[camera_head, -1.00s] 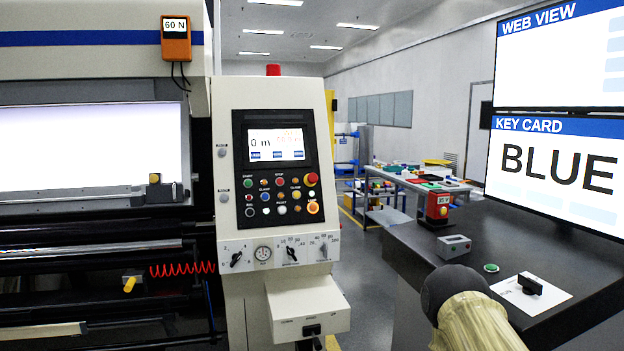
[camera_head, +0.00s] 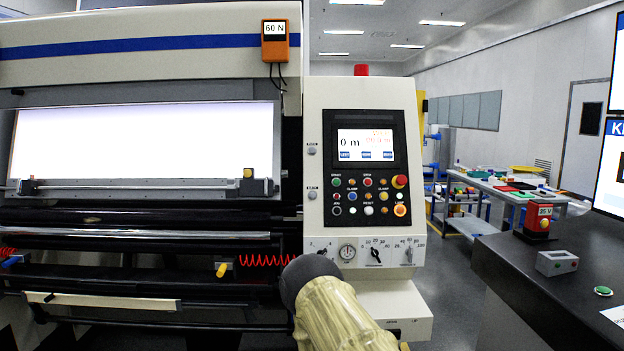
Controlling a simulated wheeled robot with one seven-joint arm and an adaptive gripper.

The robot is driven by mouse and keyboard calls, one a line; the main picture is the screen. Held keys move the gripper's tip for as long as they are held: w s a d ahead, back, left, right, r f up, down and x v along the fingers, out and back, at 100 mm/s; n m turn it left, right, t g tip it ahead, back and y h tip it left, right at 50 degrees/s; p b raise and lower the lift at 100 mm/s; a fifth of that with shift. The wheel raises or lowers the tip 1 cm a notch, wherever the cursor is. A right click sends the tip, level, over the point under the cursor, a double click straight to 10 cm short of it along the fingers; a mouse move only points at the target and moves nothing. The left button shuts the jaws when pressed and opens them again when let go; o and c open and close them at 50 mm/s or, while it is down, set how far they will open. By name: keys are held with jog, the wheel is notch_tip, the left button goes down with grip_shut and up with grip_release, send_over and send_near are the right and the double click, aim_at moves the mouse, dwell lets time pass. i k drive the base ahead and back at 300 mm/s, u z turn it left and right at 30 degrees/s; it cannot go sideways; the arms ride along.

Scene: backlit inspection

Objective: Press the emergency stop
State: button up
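The control panel (camera_head: 331,214) stands upright in the middle of the view, with a lit screen (camera_head: 365,142) and rows of small coloured buttons. A red mushroom-shaped button (camera_head: 400,181) on a yellow base, which looks like the emergency stop, sits at the right end of the upper button row. It stands out from the panel and nothing covers it. A part of my arm, with a dark rounded end and a pale covering, rises from the bottom edge below the panel, apart from the button. My gripper's fingers are not visible.
Dials (camera_head: 375,252) line the panel's lower part, and a pale box (camera_head: 395,309) juts out beneath. The machine with a bright backlit window (camera_head: 140,146) fills the left. A dark bench (camera_head: 545,275) at right bears a red device (camera_head: 536,222) and a grey box (camera_head: 557,263). Open floor lies between.

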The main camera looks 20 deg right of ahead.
aim_at(400, 181)
jog(key=u, duration=1.2)
jog(key=k, duration=0.7)
jog(key=z, duration=2)
jog(key=i, duration=1.7)
